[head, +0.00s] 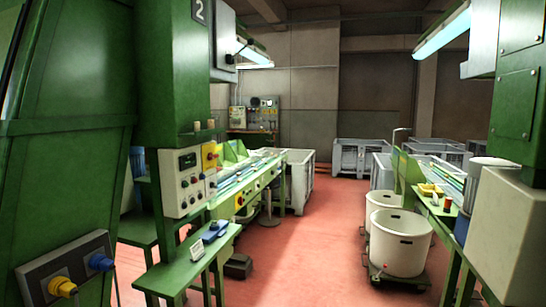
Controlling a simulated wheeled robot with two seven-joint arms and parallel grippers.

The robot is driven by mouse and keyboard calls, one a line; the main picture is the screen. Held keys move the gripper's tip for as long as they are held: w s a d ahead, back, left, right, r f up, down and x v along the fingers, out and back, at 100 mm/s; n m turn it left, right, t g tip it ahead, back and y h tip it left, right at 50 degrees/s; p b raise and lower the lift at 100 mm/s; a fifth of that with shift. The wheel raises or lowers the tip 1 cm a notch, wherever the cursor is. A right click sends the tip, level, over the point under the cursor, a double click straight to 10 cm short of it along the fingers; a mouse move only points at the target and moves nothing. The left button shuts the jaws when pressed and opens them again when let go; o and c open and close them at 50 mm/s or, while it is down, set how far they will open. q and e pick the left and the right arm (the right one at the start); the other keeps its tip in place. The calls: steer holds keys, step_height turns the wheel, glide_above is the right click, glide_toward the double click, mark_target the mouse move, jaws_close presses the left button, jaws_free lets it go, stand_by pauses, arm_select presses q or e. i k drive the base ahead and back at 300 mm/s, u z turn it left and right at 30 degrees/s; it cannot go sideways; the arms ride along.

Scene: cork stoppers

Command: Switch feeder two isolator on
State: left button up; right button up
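A green machine column (165,70) on the left carries a dark plate with the number 2 (198,10). A pale control panel (183,183) is fixed on it, with a small display and several dark knobs. At the panel's upper right is a yellow plate with a red rotary switch (211,156), which looks like an isolator; its position is too small to read. A grey box (223,42) higher up has a dark part on its side. Neither of my grippers shows in the head view.
A green shelf (185,268) holding a blue item (214,230) juts out below the panel. A plate with yellow and blue plugs (68,272) is at lower left. White tubs (400,243) stand on the right.

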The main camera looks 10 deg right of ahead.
mark_target(210, 156)
steer(key=z, duration=0.5)
steer(key=i, duration=1.55)
steer(key=u, duration=0.65)
